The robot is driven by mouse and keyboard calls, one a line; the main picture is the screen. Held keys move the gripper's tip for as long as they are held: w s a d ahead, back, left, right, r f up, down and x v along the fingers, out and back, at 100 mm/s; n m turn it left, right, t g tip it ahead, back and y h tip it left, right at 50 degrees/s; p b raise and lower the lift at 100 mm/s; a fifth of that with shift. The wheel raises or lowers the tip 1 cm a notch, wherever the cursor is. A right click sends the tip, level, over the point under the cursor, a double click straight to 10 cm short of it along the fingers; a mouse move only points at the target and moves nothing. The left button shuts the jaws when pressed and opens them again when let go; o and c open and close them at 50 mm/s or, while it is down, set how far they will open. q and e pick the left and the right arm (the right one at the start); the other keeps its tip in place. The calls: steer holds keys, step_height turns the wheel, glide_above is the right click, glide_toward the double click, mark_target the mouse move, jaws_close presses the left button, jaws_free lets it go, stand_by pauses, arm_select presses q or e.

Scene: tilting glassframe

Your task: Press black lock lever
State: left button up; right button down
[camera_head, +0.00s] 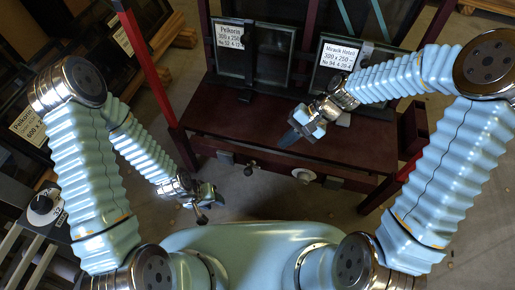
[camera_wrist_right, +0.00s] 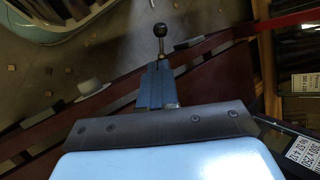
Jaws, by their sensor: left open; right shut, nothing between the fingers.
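In the head view, a small dark knob (camera_head: 249,168) sits on the front of the dark red frame (camera_head: 225,120). In the right wrist view, a black ball-ended lever (camera_wrist_right: 159,31) on a thin stem stands just beyond my right fingertips; it looks like the lock lever. My right gripper (camera_head: 289,139) is over the frame's ledge, above and to the right of that knob in the head view. Its blue-grey fingers (camera_wrist_right: 157,72) are together and empty. I cannot tell whether they touch the lever. My left gripper (camera_head: 204,203) is open and empty, left of the frame.
Two labelled glass panes, left (camera_head: 253,55) and right (camera_head: 356,55), stand upright at the frame's back. A pale round knob (camera_head: 304,176) is on its front. A red post (camera_head: 146,65) rises at the left. A dial box (camera_head: 42,206) stands at lower left.

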mark_target(251, 169)
steer(key=shift+r, duration=0.15)
steer(key=b+x, duration=0.2)
steer(key=x, duration=1.2)
